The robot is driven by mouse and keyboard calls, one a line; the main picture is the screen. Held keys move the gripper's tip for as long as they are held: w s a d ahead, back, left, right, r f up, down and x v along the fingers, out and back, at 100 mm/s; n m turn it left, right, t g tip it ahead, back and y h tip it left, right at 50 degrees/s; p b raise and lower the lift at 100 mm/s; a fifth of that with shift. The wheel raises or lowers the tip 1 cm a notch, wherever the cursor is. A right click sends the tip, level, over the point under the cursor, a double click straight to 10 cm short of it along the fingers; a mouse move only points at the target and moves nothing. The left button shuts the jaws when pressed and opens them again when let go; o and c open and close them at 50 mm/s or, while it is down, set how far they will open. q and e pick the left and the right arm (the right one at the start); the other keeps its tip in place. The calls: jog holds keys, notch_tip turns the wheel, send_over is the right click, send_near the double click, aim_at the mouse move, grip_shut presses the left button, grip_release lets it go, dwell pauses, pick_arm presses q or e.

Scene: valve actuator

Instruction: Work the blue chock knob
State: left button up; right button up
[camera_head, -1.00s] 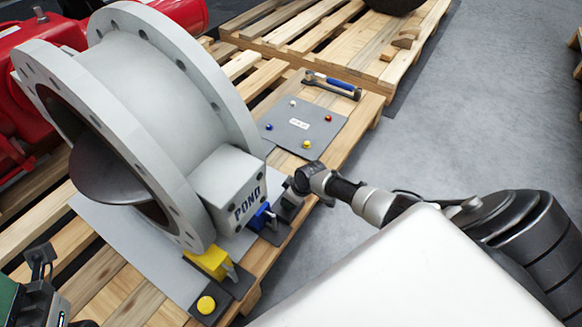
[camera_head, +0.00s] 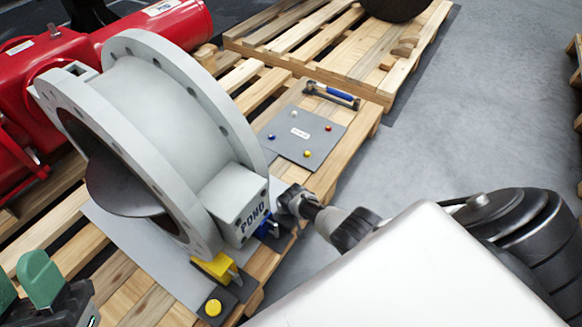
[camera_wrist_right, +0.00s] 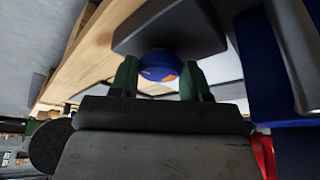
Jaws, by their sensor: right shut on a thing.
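The blue chock (camera_head: 266,226) sits at the foot of the grey valve (camera_head: 165,100), beside the box marked POND. It has a round blue knob (camera_wrist_right: 158,62), which shows in the right wrist view under a dark grey plate. My right gripper (camera_wrist_right: 160,82) has its green fingertips on either side of this knob, shut on it. In the head view my right gripper (camera_head: 290,208) is beside the blue chock and hides the knob. My left gripper (camera_head: 24,284) is at the lower left, its green fingers apart and empty.
The yellow chock (camera_head: 214,266) and its yellow knob (camera_head: 213,308) stand nearer on the same pallet. A grey plate with coloured knobs (camera_head: 300,148) and a blue-handled tool (camera_head: 332,95) lie further back. Grey floor (camera_head: 400,150) is clear at the right.

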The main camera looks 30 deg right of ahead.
jog(key=shift+a+f+m+g+h, duration=0.1)
jog(key=shift+m+g+h, duration=0.2)
jog(key=shift+m, duration=0.7)
jog(key=o, duration=0.9)
